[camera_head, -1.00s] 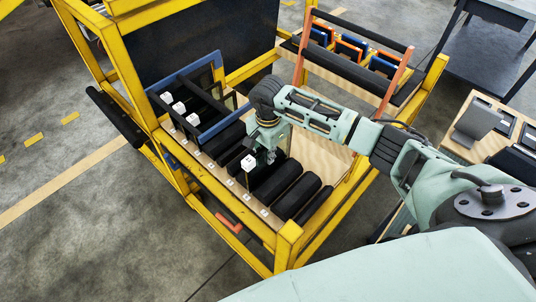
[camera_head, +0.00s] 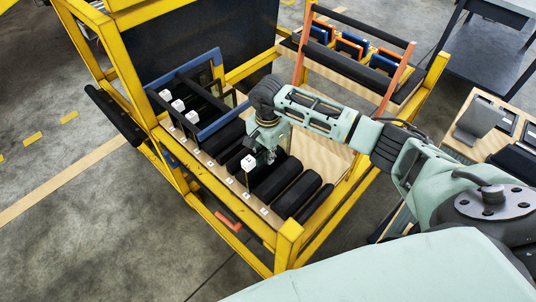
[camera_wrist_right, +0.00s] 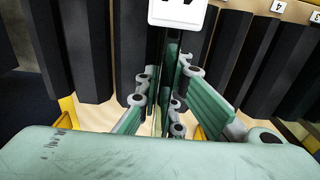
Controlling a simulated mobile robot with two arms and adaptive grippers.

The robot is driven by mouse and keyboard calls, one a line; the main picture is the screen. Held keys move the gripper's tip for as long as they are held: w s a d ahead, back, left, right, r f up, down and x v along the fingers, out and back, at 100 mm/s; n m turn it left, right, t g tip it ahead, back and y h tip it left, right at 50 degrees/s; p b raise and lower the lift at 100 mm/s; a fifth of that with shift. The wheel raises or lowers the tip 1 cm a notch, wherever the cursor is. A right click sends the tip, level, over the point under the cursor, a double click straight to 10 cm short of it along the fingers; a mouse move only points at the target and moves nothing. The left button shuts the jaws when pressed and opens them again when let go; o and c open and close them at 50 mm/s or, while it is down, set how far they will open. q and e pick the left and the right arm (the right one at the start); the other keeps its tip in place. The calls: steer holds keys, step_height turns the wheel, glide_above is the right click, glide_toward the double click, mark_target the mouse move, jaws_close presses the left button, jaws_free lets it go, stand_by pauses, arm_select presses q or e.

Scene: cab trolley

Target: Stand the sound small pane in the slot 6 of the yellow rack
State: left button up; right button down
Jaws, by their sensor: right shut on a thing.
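The yellow rack (camera_head: 287,240) has black padded bars across it, with number labels on a wooden strip along its front. My right gripper (camera_head: 266,152) is over the bars, its fingers shut on a thin upright pane (camera_wrist_right: 160,85). The pane shows nearly edge-on in the right wrist view, with a white tag (camera_wrist_right: 178,12) at its end. The same white tag (camera_head: 248,163) shows in the head view just above the bars. The pane's lower edge is hidden, so I cannot tell how deep it sits or in which slot. My left gripper is not in view.
A blue frame (camera_head: 222,120) and several other white-tagged panes stand at the rack's left side. An orange-framed rack (camera_head: 300,62) with blue and orange pieces is behind. Labels 4 (camera_wrist_right: 278,5) and 3 (camera_wrist_right: 316,17) show in the wrist view. A side table (camera_head: 455,150) stands at the right.

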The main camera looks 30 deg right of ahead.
steer(key=shift+r, duration=0.1)
steer(key=c, duration=1.8)
jaws_free()
steer(key=shift+c, duration=0.2)
steer(key=shift+s, duration=0.1)
step_height(320, 180, up, 12)
steer(key=shift+f, duration=0.1)
